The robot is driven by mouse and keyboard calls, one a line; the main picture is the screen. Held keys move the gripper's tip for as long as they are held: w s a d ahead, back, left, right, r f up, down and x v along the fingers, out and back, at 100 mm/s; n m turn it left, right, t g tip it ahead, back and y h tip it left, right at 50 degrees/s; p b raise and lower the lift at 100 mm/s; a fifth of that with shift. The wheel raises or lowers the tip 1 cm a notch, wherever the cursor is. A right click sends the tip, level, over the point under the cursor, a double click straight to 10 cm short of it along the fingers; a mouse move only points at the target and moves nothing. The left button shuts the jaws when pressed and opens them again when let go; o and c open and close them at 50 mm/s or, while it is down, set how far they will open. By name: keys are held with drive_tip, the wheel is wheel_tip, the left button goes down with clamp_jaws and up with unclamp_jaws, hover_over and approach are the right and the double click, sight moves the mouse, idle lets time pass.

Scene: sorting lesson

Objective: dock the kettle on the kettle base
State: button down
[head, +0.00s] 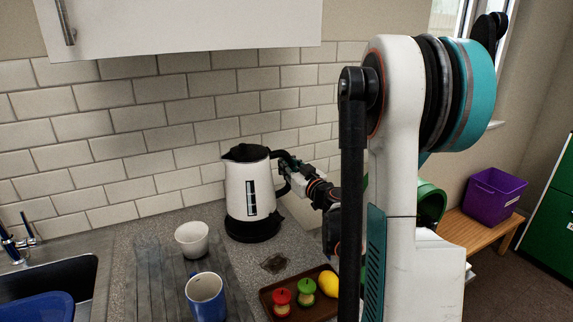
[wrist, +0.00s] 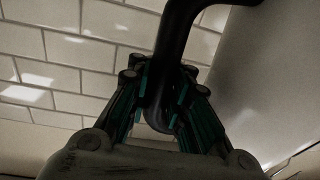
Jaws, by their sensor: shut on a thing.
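The white kettle (head: 240,190) with a black lid and a dark level window stands upright near the tiled wall in the head view. The black kettle base (head: 252,232) is directly under it. I see no clear gap between them, but cannot tell whether the kettle is fully seated. My gripper (head: 286,168) comes from the right and is shut on the kettle's black handle. In the wrist view the handle (wrist: 178,40) runs down between the fingers of my gripper (wrist: 160,118), and the pale kettle side (wrist: 270,75) fills the right.
A white cup (head: 192,240) and a blue mug (head: 206,298) stand on the grooved board at left. A brown tray (head: 268,298) holds red and green items and a yellow fruit. A sink (head: 85,270) is far left. A wall cabinet (head: 190,25) hangs above.

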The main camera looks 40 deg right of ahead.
drive_tip(key=shift+f+b, duration=0.9)
drive_tip(key=shift+f, duration=0.65)
drive_tip(key=shift+f+b, duration=0.55)
idle(1.1)
drive_tip(key=c, duration=1.8)
unclamp_jaws()
drive_tip(key=shift+o, duration=0.2)
drive_tip(key=s+a, duration=0.2)
drive_tip(key=s, duration=0.9)
drive_tip(key=shift+f+b, duration=0.15)
drive_tip(key=shift+b, duration=0.2)
drive_tip(key=shift+d, duration=0.1)
